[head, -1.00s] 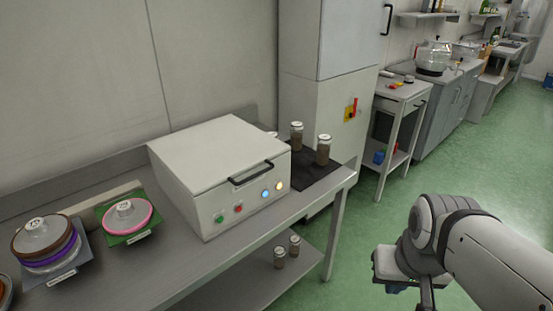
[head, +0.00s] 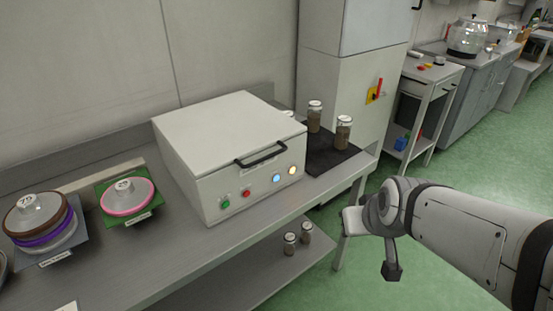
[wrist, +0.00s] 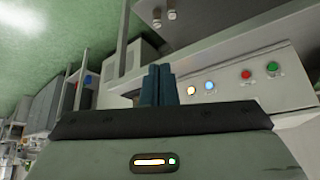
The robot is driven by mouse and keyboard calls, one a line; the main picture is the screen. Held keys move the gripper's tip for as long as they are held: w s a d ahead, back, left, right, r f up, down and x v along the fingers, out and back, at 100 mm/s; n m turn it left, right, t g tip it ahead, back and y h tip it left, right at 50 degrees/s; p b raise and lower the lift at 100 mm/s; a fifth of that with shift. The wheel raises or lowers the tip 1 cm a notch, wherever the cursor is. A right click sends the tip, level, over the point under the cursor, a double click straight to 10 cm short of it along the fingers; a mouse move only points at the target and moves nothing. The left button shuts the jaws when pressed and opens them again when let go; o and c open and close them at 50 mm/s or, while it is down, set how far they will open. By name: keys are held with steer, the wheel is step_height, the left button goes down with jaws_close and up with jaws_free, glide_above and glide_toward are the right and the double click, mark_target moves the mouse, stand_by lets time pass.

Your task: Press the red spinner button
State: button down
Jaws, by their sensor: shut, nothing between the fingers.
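The red button (head: 247,193) is on the front panel of the white spinner box (head: 205,140), between a green button (head: 226,204) and a lit blue one (head: 276,178). In the wrist view, which looks upside down, the red button (wrist: 246,75) is to the right of my gripper. My gripper (wrist: 158,84) has its dark blue fingers closed together with nothing between them. The fingers are left of the lit buttons in that view and apart from the red button.
A black handle (head: 262,155) sticks out above the buttons. Two jars (head: 343,132) stand on a dark mat (head: 328,162) right of the box. Lidded stacks (head: 40,215) are on the left of the bench (head: 170,240). The green floor (head: 330,290) in front is open.

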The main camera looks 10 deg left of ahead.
mark_target(247, 194)
steer(key=w+a+f+n+t+y+b, duration=0.1)
steer(key=w+a+f+n+t+b, duration=0.2)
steer(key=a+f+t+b, duration=0.3)
steer(key=w+a+f+n+t+y+b, duration=0.1)
steer(key=w+a+f+n+t+b, duration=0.3)
steer(key=a, duration=0.9)
step_height(247, 194, down, 3)
steer(key=n+t+b, duration=0.2)
steer(key=b, duration=0.2)
steer(key=shift+a+r, duration=0.2)
steer(key=shift+a, duration=0.15)
steer(key=shift+w+a, duration=1.4)
steer(key=shift+a, duration=0.3)
steer(key=shift+w+a, duration=1.4)
steer(key=shift+a, duration=0.25)
steer(key=shift+w+a, duration=0.1)
steer(key=shift+w+a, duration=0.2)
